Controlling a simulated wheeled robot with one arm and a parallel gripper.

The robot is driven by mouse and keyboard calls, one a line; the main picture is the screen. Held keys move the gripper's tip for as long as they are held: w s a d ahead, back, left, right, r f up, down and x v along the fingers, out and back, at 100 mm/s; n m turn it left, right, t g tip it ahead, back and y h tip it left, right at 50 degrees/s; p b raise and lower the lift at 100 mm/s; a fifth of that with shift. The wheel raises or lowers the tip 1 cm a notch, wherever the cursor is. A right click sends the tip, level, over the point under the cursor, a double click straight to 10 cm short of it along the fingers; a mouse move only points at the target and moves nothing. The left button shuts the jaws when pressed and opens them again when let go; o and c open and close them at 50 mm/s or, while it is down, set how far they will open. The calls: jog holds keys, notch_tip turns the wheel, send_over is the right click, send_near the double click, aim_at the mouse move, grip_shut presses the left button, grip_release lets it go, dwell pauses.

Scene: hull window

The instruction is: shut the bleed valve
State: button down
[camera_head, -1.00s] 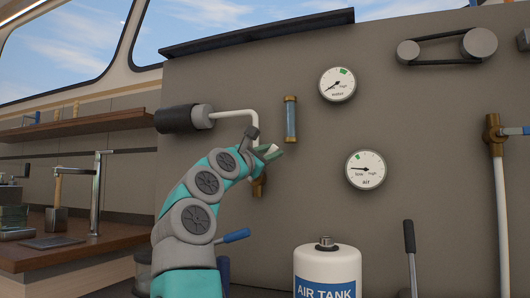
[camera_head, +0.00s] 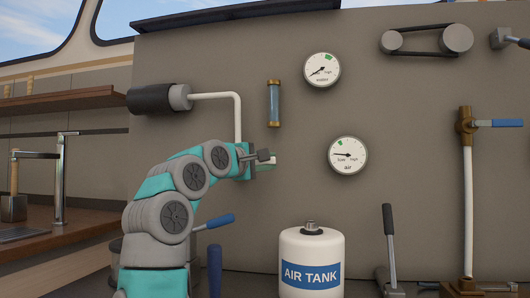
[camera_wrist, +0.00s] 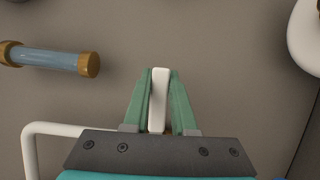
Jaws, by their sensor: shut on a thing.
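My gripper (camera_head: 268,161) is at the grey panel, below the lower end of a white bent pipe (camera_head: 238,118). In the wrist view my gripper (camera_wrist: 160,82) has its two green fingers closed on both sides of a white lever (camera_wrist: 160,88), which points straight up in that picture between them. A small bit of brass shows at the lever's base, mostly hidden by my gripper. The valve body at the pipe's end is hidden behind my gripper in the head view. No label shows which valve this is.
A sight tube (camera_head: 273,104) and two gauges, upper (camera_head: 322,70) and lower (camera_head: 348,155), are on the panel. A white air tank (camera_head: 311,260) stands below. A brass valve with a blue handle (camera_head: 498,123) is at the right. A dark upright lever (camera_head: 388,235) stands right of the tank.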

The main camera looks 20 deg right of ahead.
jog(key=shift+f+m+g, duration=0.3)
jog(key=shift+f+m, duration=0.05)
jog(key=shift+m, duration=0.05)
jog(key=shift+f, duration=0.1)
jog(key=c, duration=0.7)
grip_release()
jog(key=v, duration=0.7)
jog(key=shift+s+a+b, duration=0.25)
jog(key=shift+a+b, duration=0.05)
